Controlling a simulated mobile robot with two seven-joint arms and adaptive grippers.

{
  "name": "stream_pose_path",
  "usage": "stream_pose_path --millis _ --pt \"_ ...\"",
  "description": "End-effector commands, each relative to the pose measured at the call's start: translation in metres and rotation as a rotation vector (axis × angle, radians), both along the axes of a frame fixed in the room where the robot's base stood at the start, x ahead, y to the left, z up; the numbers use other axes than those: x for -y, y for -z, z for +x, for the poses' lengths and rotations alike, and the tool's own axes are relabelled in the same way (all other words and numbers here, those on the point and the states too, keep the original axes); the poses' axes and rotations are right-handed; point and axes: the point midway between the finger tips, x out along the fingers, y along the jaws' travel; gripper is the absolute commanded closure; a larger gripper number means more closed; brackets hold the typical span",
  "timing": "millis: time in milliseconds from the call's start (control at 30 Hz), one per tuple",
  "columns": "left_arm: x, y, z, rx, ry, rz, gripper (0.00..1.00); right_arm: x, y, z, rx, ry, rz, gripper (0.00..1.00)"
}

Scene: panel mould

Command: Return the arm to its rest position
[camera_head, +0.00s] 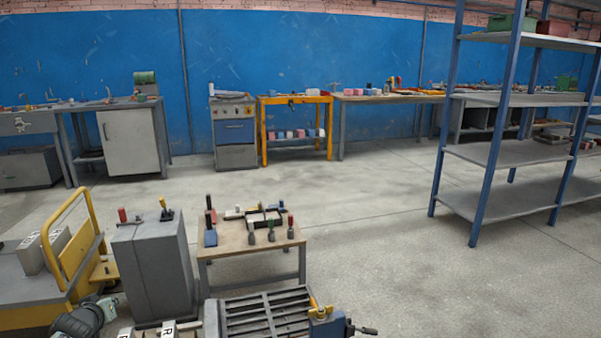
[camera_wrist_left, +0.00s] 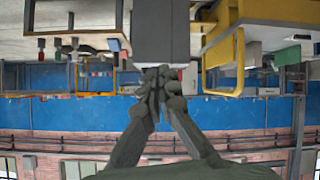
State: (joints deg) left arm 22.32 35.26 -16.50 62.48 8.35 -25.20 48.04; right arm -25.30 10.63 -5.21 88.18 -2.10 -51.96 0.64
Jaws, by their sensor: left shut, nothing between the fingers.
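My left gripper (camera_head: 104,306) shows at the bottom left of the head view, low beside the yellow cart and in front of the grey cabinet. In the left wrist view its fingers (camera_wrist_left: 160,76) meet at the tips, shut with nothing between them. That view is upside down, and the grey cabinet (camera_wrist_left: 160,30) appears just beyond the fingertips; I cannot tell whether they touch. My right gripper is not in view.
A yellow cart (camera_head: 75,260) and the grey cabinet (camera_head: 152,262) stand close on the left. A small tool table (camera_head: 250,240) and a slatted grey surface (camera_head: 265,312) with a blue vise (camera_head: 327,323) are near. A blue-post shelf (camera_head: 490,150) stands right. The floor between is clear.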

Motion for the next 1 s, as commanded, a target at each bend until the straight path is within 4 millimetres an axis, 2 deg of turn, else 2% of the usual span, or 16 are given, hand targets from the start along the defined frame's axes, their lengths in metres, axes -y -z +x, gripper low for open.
stream_pose_path --millis 33,167,267,400,600,833,867,900,1000 --pt "0.013 0.036 -0.025 -0.073 0.029 0.025 1.00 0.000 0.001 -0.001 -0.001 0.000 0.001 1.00" --pt "0.014 0.079 -0.075 -0.205 0.082 0.129 1.00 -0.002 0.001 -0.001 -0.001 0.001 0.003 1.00" --pt "0.015 0.113 -0.123 -0.326 0.137 0.217 1.00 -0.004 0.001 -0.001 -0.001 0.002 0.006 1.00" --pt "0.014 0.158 -0.207 -0.526 0.243 0.354 1.00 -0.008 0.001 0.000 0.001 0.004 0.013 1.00" --pt "0.010 0.194 -0.314 -0.771 0.396 0.511 1.00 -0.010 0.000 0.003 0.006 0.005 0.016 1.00" --pt "0.005 0.208 -0.413 -0.994 0.556 0.636 1.00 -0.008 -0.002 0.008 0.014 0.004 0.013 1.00" --pt "0.013 0.212 -0.419 -1.000 0.566 0.625 1.00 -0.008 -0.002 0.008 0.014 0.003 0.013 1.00" --pt "0.033 0.221 -0.418 -0.984 0.563 0.582 1.00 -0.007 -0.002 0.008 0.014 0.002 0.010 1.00" --pt "0.074 0.238 -0.425 -0.967 0.563 0.500 1.00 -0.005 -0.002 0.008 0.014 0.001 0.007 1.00"
